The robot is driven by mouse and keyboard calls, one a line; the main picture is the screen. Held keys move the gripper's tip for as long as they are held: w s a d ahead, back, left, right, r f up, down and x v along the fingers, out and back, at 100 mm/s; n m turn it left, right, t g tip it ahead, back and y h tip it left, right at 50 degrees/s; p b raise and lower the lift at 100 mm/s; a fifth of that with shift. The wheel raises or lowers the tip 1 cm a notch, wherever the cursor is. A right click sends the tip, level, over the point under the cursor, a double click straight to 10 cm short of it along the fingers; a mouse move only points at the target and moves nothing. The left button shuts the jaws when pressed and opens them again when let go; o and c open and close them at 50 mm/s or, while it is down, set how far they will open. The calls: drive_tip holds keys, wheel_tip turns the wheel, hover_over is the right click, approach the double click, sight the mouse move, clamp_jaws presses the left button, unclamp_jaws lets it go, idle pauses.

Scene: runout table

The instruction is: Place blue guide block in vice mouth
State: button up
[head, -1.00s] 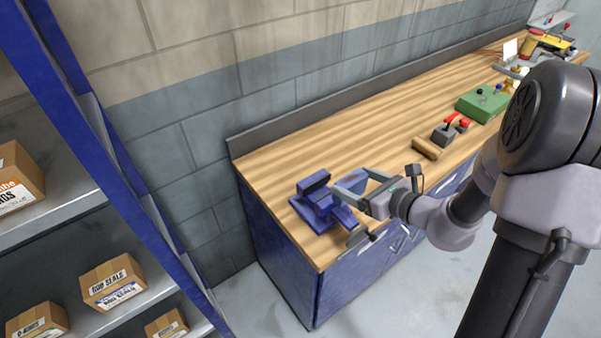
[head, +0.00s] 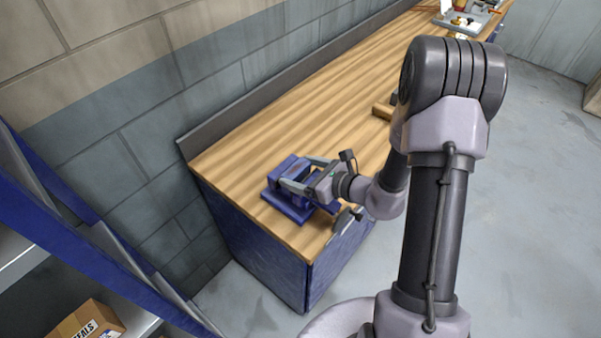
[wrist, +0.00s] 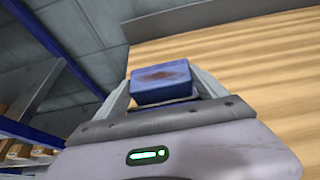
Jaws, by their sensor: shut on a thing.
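My gripper (head: 300,174) is shut on the blue guide block (wrist: 163,84), with one finger on each side of it. The block has a brownish smudge on its top face in the wrist view. The blue vice (head: 286,207) stands at the near left end of the wooden bench. In the head view my gripper and the block overlap the vice, over its jaw area. The vice mouth is mostly hidden by the block and fingers, so I cannot tell whether the block is in it or above it.
The wooden bench top (head: 330,110) is clear behind the vice. A wooden piece (head: 383,111) lies farther along, partly behind my arm. A block wall bounds the back. A blue shelf rack (head: 75,235) with a cardboard box (head: 88,322) stands at the left.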

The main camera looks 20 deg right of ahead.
drive_tip(key=shift+a, duration=0.1)
drive_tip(key=o, duration=2)
